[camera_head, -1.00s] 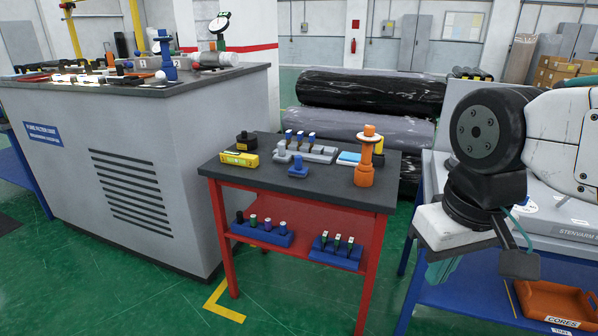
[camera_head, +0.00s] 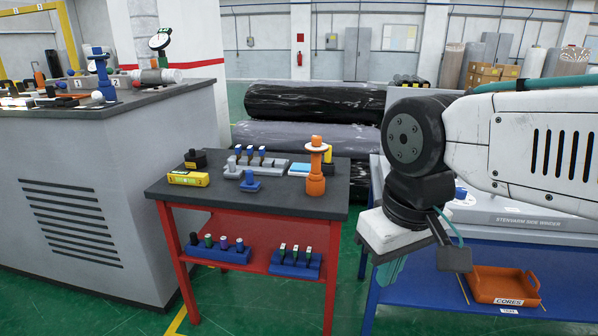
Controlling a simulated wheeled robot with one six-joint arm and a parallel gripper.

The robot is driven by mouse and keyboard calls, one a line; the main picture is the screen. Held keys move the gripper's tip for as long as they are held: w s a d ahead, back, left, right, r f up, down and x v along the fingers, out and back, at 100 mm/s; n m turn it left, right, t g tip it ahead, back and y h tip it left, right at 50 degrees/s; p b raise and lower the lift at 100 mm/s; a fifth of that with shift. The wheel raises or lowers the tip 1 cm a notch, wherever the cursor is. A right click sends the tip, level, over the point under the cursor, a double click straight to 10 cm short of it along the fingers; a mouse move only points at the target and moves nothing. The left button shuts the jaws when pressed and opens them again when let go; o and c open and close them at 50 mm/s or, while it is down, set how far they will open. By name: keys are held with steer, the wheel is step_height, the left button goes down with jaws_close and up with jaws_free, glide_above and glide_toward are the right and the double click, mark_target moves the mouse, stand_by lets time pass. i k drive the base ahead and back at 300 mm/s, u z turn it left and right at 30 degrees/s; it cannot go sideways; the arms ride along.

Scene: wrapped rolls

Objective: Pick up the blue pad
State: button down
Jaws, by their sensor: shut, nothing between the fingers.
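The blue pad appears as a small light-blue flat piece (camera_head: 300,168) on the dark top of the red-framed table, just left of the orange stand (camera_head: 316,170). The stand partly covers its right side. My gripper (camera_head: 390,272) hangs to the right of that table, lower than its top and in front of the blue bench. Its teal fingers point down, look closed and hold nothing. It is well apart from the pad.
An orange cores bin (camera_head: 503,286) sits on the blue bench. Wrapped rolls (camera_head: 312,103) lie behind.

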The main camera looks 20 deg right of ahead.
mark_target(249, 186)
steer(key=u, duration=0.6)
steer(key=i, duration=1.85)
steer(key=z, duration=0.1)
